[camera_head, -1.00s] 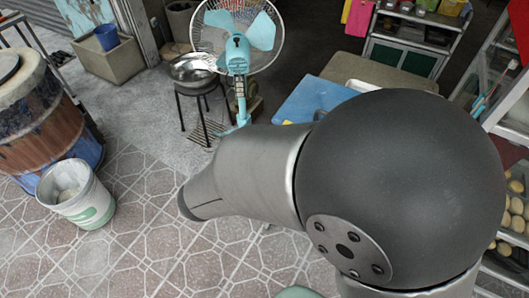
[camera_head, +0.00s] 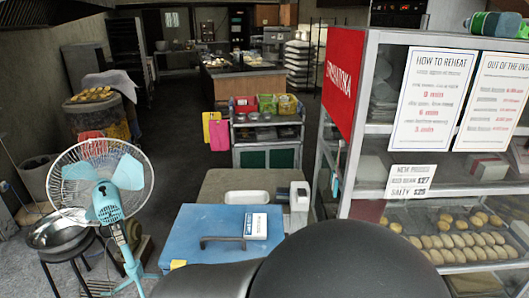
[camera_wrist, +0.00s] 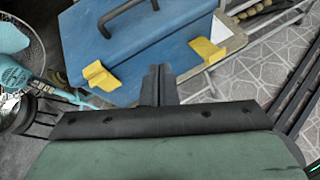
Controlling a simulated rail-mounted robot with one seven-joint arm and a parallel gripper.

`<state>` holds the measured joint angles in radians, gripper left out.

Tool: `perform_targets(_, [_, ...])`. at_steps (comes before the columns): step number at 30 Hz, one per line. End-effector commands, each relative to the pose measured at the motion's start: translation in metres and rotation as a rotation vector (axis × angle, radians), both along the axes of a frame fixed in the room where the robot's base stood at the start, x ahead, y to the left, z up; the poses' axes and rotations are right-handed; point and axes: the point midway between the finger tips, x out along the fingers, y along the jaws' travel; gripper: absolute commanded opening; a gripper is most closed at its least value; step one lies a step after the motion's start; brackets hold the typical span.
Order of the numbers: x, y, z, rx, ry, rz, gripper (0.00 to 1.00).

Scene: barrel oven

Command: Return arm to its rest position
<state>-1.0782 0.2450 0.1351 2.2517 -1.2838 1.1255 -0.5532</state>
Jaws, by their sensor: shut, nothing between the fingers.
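My gripper (camera_wrist: 158,82) shows at the middle of the wrist view. Its two dark fingers are together with nothing between them. Beyond the fingertips is a blue case (camera_wrist: 150,50) with a dark handle and yellow latches. The gripper looks apart from the case, though the exact gap is hard to tell. In the head view the rounded dark top of my arm (camera_head: 345,268) fills the bottom middle, and my gripper is out of sight there.
The blue case also shows in the head view (camera_head: 190,240). A turquoise fan (camera_head: 110,205) and a metal bowl (camera_head: 60,232) stand at left. A glass cabinet (camera_head: 352,130) with buns is close at right. A cart (camera_head: 267,135) stands farther back, with open floor (camera_head: 175,110) to its left.

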Motion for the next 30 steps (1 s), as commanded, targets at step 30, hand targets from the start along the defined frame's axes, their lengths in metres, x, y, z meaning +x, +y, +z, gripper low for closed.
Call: perform_targets(30, [-0.085, -0.298, 0.007, 1.433, -0.096, -2.326, 0.00])
